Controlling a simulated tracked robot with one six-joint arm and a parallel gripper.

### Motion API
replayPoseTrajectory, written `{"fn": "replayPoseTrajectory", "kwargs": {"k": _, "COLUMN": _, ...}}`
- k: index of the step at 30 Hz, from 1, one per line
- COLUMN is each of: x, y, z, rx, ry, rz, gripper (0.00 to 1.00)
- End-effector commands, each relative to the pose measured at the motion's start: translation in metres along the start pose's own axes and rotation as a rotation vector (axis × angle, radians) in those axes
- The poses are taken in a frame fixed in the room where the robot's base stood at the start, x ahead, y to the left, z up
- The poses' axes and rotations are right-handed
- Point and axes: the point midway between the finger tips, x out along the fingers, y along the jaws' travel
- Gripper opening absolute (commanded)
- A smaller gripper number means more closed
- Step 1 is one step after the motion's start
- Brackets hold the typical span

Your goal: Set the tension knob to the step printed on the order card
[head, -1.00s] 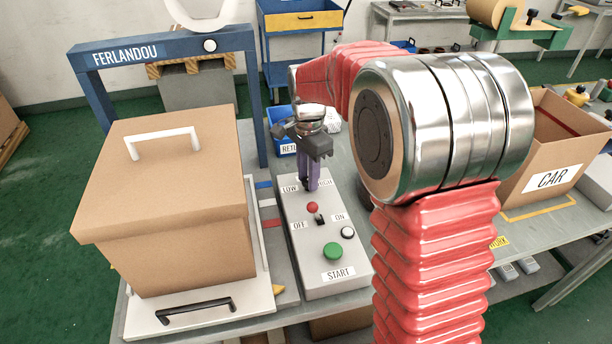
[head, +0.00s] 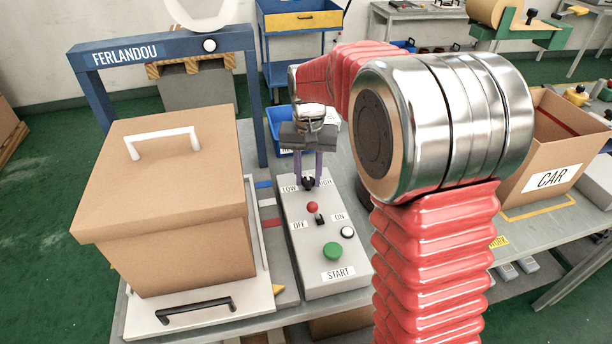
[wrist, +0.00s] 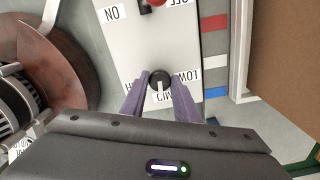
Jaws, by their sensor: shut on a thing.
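The tension knob (wrist: 160,79) is a small black knob at the far end of the grey control box (head: 337,282), between the LOW (head: 290,188) and HIGH labels. My gripper (head: 307,184) points down over the box. Its two purple fingers are shut on the knob, one on each side. I cannot make out an order card in either view.
On the box are a red knob or lamp (head: 312,207), an ON/OFF switch (head: 319,219), a white button (head: 347,232) and a green START button (head: 332,250). A large lidded carton (head: 175,235) stands close on the left. A reddish-brown round part (wrist: 50,70) is close by in the wrist view.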

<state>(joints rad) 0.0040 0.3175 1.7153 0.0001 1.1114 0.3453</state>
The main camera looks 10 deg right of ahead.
Motion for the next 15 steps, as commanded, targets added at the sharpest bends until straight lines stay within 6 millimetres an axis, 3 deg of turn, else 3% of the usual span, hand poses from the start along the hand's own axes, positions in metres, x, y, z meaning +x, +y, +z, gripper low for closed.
{"fn": "replayPoseTrajectory", "kwargs": {"k": 15, "x": -0.0028, "y": 0.0007, "z": -0.0045, "rx": -0.487, "ry": 0.014, "rz": 0.002, "gripper": 0.05}}
